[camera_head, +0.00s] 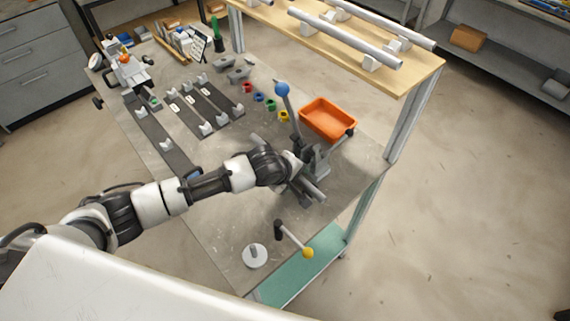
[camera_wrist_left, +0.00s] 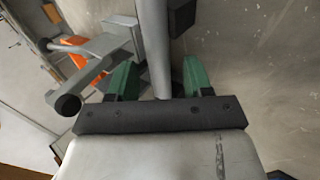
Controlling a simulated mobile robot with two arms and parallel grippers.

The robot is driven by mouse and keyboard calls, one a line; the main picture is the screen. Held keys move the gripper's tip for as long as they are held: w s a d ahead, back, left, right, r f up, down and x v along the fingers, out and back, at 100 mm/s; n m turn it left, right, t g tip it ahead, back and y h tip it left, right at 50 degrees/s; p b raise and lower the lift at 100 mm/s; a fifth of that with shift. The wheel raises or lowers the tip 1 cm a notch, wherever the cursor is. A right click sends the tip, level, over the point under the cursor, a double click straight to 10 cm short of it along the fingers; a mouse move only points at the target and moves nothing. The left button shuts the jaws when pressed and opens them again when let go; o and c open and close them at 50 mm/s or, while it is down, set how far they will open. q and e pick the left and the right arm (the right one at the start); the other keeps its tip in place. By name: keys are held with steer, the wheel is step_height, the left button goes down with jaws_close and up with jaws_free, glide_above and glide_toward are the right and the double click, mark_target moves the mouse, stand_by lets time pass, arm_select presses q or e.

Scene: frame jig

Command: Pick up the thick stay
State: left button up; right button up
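My left gripper (camera_head: 307,184) is low over the bench, just in front of the grey lever press (camera_head: 317,158). In the left wrist view its two green-padded fingers (camera_wrist_left: 160,78) stand apart, one on each side of a smooth grey round bar (camera_wrist_left: 156,52). The bar looks like the thick stay, though I cannot be sure. Narrow gaps seem to show between bar and pads. In the head view, the gripper and arm cover much of this spot. My right gripper is not in view.
The press's lever has a blue ball (camera_head: 282,89). An orange bin (camera_head: 328,118) stands behind it. A crank with a yellow knob (camera_head: 307,253) and a round white disc (camera_head: 255,256) are nearer. Long bars (camera_head: 345,38) rest on the raised wooden shelf. Slotted rails (camera_head: 207,107) lie left.

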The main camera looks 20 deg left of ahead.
arm_select(q)
jaws_close()
steer(key=shift+r, duration=0.15)
